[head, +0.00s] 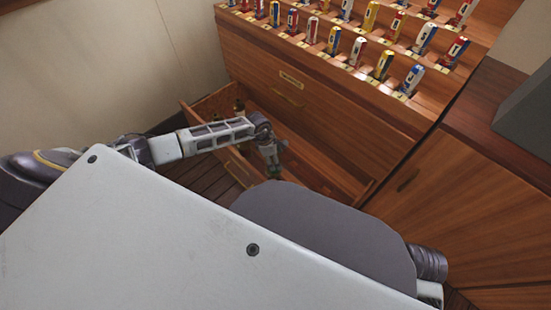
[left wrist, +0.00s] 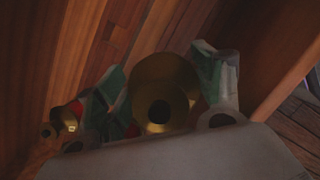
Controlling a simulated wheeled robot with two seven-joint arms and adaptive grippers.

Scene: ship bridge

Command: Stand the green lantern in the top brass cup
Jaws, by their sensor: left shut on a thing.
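My left gripper (head: 271,154) reaches down into the open drawer and is shut on the green lantern (head: 274,173), of which only a small green part shows below the fingers in the head view. In the left wrist view, a round brass end with a dark centre, likely the lantern's (left wrist: 165,80), sits between the two fingers of the left gripper (left wrist: 165,95). Green shows on both sides of it. The lantern's lower part is hidden. I cannot make out the brass cups in either view. My right gripper is not in view.
The wooden drawer (head: 206,104) is pulled out of the cabinet (head: 322,92). A small dark object (head: 240,106) stands in its far left. Rows of coloured, flag-marked cylinders (head: 332,40) fill the sloped rack above. A closed cabinet door (head: 455,205) is at right.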

